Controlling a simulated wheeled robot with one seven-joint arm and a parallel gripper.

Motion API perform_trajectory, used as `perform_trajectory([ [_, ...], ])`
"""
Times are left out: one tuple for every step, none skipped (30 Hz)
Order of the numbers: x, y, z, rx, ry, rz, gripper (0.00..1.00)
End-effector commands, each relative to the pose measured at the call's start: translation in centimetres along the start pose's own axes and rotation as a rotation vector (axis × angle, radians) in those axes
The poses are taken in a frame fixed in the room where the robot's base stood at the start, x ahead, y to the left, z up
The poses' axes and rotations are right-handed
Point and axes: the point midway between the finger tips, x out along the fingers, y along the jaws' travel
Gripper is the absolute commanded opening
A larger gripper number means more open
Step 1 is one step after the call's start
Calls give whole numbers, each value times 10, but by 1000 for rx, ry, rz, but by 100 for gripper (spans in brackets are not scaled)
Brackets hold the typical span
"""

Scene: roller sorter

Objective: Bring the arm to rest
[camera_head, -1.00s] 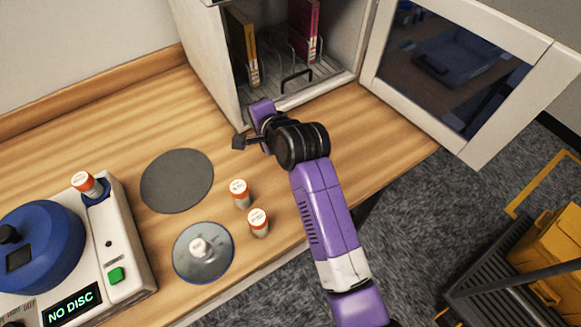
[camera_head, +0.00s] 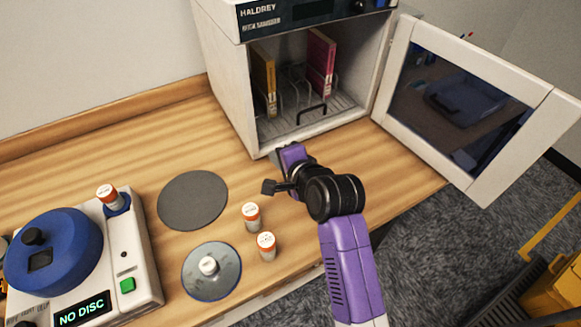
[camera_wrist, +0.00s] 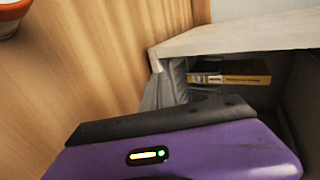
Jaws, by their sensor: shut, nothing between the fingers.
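My gripper (camera_head: 284,160) is at the end of my purple arm, over the wooden bench in front of the open cabinet. It is shut and empty. In the wrist view its dark edge and purple body (camera_wrist: 200,150) fill the lower part, with the fingers hard to make out. The cabinet (camera_head: 228,80) stands behind it with its glazed door (camera_head: 455,100) swung open to the right. A yellow-spined book-like item (camera_head: 264,80) and a magenta one (camera_head: 321,65) stand upright in the rack inside; the yellow one also shows in the wrist view (camera_wrist: 230,80).
A machine (camera_head: 140,255) reading "NO DISC" holds another vial (camera_head: 108,197). A yellow bin (camera_head: 555,290) stands on the floor.

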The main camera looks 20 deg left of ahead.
Motion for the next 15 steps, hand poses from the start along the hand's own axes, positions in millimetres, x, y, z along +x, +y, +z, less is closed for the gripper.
perform_trajectory([
  [-8, 0, -1, 1, 2, -3, 0],
  [-13, 0, -1, 1, 2, -3, 0],
  [-20, 0, -1, 1, 2, -2, 0],
  [-25, 0, -1, 1, 2, -3, 0],
  [-30, 0, -1, 1, 2, -2, 0],
  [-37, 0, -1, 1, 2, -3, 0],
  [-42, 0, 0, 1, 1, -2, 0],
  [-46, 0, 0, 1, 1, -2, 0],
  [-52, 0, -1, 0, 2, -2, 0],
  [-55, 0, -1, 1, 1, -1, 0],
  [-58, 0, -1, 1, 1, -2, 0],
  [-62, 0, -1, 1, 1, -1, 0],
  [-64, 0, 0, 1, 1, 0, 0],
  [-66, 0, 0, 0, 1, 0, 0],
  [-68, 0, 0, 0, 1, -1, 0],
])
